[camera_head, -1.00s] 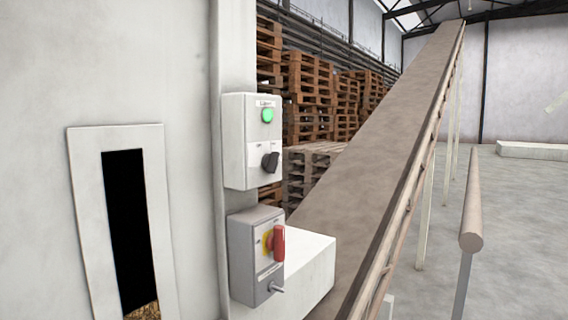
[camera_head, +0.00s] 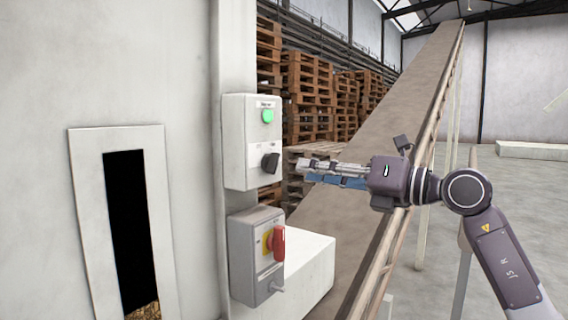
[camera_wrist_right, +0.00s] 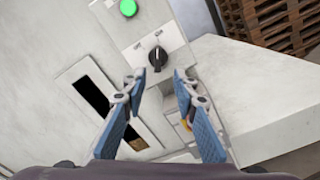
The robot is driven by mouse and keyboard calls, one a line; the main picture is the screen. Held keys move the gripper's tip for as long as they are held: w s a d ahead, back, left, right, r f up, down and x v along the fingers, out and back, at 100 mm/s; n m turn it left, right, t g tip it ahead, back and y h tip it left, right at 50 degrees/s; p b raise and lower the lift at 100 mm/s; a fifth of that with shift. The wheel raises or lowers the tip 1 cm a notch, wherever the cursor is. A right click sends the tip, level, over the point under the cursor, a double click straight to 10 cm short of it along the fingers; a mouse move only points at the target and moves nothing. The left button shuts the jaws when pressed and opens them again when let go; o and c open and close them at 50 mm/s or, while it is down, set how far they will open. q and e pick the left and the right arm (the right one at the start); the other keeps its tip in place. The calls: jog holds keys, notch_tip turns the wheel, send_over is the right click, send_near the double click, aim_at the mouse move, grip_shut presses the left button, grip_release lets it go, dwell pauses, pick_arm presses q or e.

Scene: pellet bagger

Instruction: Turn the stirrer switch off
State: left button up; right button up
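A pale upper switch box (camera_head: 236,142) is fixed to the edge of the white wall. It carries a bright green lamp (camera_head: 267,116) and a black rotary knob (camera_head: 270,162); its label is too small to read surely. My right gripper (camera_head: 300,168) points left at this knob, apart from it. In the right wrist view, the open, empty fingers (camera_wrist_right: 159,80) frame the space just below the black knob (camera_wrist_right: 158,58), and the green lamp (camera_wrist_right: 128,8) glows. I cannot tell from labels which control is the stirrer switch. My left gripper is out of view.
A grey lower box (camera_head: 244,258) with a red handle (camera_head: 278,244) on a yellow plate and a small metal toggle (camera_head: 277,290) hangs below. A white block (camera_head: 312,262) juts out beside it. An inclined conveyor (camera_head: 395,115) rises behind my right arm. Pallets (camera_head: 310,80) are stacked behind.

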aim_at(278, 162)
jog(key=p+x, duration=0.1)
jog(key=x, duration=0.1)
jog(key=p+x, duration=0.1)
jog(key=x, duration=0.2)
jog(key=r+p+x, duration=0.1)
jog(key=x, duration=0.1)
jog(key=shift+w+a+p, duration=0.1)
jog(key=shift+a+p, duration=0.1)
jog(key=shift+p, duration=0.15)
jog(key=shift+f, duration=0.1)
grip_shut()
